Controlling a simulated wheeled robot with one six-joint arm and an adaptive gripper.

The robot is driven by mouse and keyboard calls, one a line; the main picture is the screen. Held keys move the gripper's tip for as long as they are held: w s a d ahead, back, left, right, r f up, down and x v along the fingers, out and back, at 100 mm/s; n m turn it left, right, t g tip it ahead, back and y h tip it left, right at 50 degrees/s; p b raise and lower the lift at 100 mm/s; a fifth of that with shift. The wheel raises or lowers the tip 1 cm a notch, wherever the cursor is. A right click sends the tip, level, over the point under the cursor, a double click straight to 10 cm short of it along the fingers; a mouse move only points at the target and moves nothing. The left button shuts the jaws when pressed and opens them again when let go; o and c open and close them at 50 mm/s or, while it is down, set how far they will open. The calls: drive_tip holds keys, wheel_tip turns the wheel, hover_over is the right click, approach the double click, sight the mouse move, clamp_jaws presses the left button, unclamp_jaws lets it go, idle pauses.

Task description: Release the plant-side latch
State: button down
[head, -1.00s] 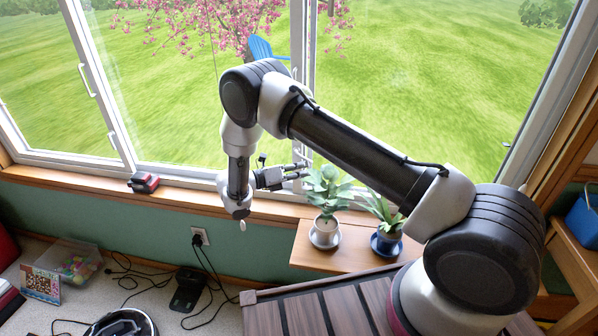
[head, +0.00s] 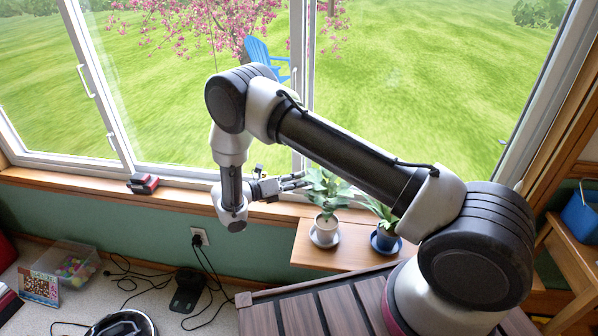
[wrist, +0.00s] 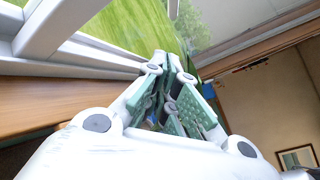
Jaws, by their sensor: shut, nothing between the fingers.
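My gripper (head: 302,180) is shut and empty, just above the sill at the window's middle post, beside the left potted plant. In the wrist view its fingers (wrist: 174,68) meet with nothing between them. I cannot make out the plant-side latch for certain; the gripper and leaves cover part of the lower window frame there. A white handle (head: 112,143) is on the left window frame, away from the plants.
The left plant (head: 327,193) in a white pot and the right plant in a blue pot (head: 386,239) stand on a wooden shelf (head: 310,258), close to my gripper. A red and black object (head: 143,183) lies on the sill (head: 185,195).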

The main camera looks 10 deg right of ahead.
drive_tip(key=s+a+f, duration=0.1)
drive_tip(key=s+a, duration=0.1)
drive_tip(key=a, duration=0.6)
drive_tip(key=shift+a+f, duration=0.3)
drive_tip(key=shift+f, duration=0.05)
